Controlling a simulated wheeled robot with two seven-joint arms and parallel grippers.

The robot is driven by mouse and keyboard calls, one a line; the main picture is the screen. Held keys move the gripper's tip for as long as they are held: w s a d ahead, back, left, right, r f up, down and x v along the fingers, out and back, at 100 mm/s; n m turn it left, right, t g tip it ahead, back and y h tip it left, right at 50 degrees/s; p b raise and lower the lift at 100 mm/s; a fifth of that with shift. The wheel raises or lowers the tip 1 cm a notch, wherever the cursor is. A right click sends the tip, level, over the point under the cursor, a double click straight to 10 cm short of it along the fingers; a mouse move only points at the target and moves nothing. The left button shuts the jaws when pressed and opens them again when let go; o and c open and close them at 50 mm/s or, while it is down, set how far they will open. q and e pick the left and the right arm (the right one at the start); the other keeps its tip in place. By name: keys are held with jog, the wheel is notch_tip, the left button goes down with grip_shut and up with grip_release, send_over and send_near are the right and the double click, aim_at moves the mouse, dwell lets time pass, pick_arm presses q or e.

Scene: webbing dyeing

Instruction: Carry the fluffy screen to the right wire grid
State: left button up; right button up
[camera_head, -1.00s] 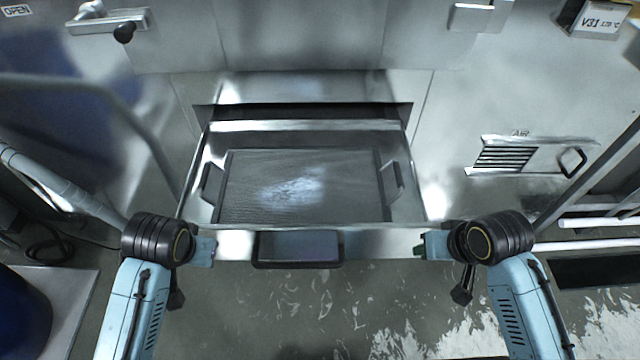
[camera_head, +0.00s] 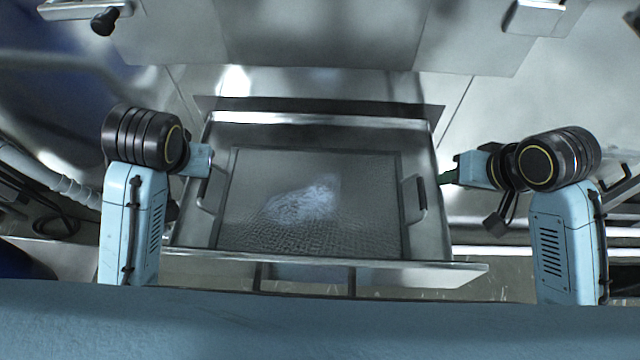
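The fluffy screen (camera_head: 370,225) is a dark mesh in a thin frame with a patch of white fluff (camera_head: 304,203) in its middle. It lies flat in the pulled-out metal drawer (camera_head: 440,245) and has a handle at its left and right sides. My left gripper (camera_head: 208,168) is just outside the left handle (camera_head: 205,193). My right gripper (camera_head: 446,178) is a little outside the right handle (camera_head: 420,198), with a gap between. The fingers are too small and hidden to show whether either is open. The right wire grid cannot be made out.
The steel machine front (camera_head: 320,35) rises behind the drawer, with a lever handle (camera_head: 85,10) at upper left. A hose (camera_head: 40,175) runs at the left. Pale rails (camera_head: 560,250) lie at the right.

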aim_at(203, 181)
pick_arm(q)
jog(key=x, duration=1.3)
jog(key=shift+s+f, duration=0.15)
jog(key=shift+s, duration=0.2)
pick_arm(e)
jog(key=x, duration=1.3)
jog(key=shift+s+f, duration=0.15)
jog(key=shift+s, duration=0.15)
pick_arm(q)
grip_shut()
pick_arm(e)
grip_shut()
